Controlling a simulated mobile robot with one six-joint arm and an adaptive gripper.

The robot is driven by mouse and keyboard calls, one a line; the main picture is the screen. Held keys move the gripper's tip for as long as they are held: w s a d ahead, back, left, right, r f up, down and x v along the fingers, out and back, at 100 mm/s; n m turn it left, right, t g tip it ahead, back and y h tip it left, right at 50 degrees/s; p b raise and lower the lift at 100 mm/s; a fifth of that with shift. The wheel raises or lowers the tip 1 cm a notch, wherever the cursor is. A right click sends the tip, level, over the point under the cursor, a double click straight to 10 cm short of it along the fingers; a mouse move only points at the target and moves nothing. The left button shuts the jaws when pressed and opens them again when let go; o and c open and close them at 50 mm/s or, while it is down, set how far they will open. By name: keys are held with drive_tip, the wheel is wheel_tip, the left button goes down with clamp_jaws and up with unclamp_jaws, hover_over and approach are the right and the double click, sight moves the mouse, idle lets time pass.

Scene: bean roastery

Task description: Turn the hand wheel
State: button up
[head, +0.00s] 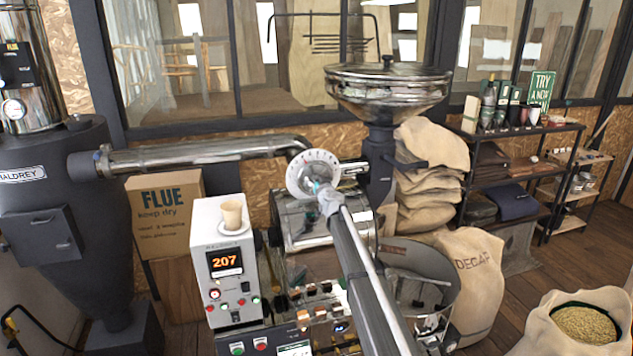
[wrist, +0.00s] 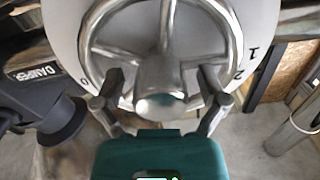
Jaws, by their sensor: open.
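The hand wheel (wrist: 165,28) is a shiny metal ring with spokes and a thick central hub, in front of a pale round dial plate marked 0, 1 and 2. In the head view the dial and wheel (head: 306,172) sit at the end of the horizontal metal pipe, partly hidden by my arm. My gripper (wrist: 162,82) is open, with one finger on each side of the hub, near the lower part of the wheel's rim. I cannot tell whether the fingers touch the rim. In the head view my gripper (head: 325,196) reaches up to the dial.
A black handle labelled DAMPER (wrist: 38,88) with a round knob is left of my gripper. The metal pipe (head: 205,154) runs left to a dark cyclone body (head: 50,185). A white control box (head: 222,275) reading 207, carrying a cup (head: 231,212), stands close by my arm.

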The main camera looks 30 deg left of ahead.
idle(0.3)
clamp_jaws()
idle(0.3)
drive_tip(key=shift+w+d, duration=0.2)
drive_tip(key=shift+d, duration=0.05)
